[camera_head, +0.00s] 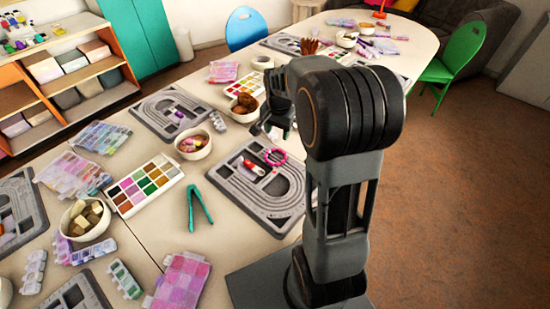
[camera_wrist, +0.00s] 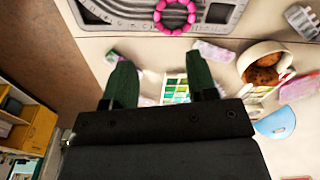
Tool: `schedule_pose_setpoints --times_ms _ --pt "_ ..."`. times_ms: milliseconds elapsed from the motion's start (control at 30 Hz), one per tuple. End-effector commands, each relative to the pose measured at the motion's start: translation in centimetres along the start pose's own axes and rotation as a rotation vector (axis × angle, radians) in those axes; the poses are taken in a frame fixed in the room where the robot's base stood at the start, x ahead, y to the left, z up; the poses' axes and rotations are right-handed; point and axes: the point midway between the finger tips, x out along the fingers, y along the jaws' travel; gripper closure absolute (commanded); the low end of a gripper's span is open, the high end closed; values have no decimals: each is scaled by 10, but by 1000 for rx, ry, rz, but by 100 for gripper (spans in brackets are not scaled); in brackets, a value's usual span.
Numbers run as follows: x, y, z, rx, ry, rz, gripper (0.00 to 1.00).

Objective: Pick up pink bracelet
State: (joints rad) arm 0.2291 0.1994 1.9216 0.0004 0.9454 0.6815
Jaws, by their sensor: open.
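The pink bracelet (camera_head: 275,157) is a ring of round beads lying at the upper part of a grey bead board (camera_head: 283,205). It also shows at the top edge of the wrist view (camera_wrist: 175,16), on the board (camera_wrist: 118,8). My gripper (camera_head: 275,125) hangs above the table, a little above the bracelet in the head view. In the wrist view its two dark green fingers (camera_wrist: 162,78) are spread apart with nothing held between them. The bracelet lies beyond the fingertips, apart from them.
A bowl of beads (camera_head: 193,143), a paint palette (camera_head: 145,187) and green tweezers (camera_head: 197,207) lie left of the board. A bowl with brown contents (camera_head: 244,108) stands close to my gripper. Another bead board (camera_head: 176,112) lies farther left. Bare tabletop shows around the tweezers.

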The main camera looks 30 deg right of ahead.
Motion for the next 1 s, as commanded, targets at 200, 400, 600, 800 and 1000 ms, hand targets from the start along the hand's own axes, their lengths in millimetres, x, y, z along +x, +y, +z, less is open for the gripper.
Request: schedule_pose_setpoints --times_ms 200,400,600,800,1000 --pt "42 0 -36 191 -40 41 48" --pt "67 1 -46 257 -53 56 48" --pt "103 3 -44 264 -55 59 48" --pt "131 4 -42 262 -53 57 48" --pt "142 5 -42 262 -52 55 48"
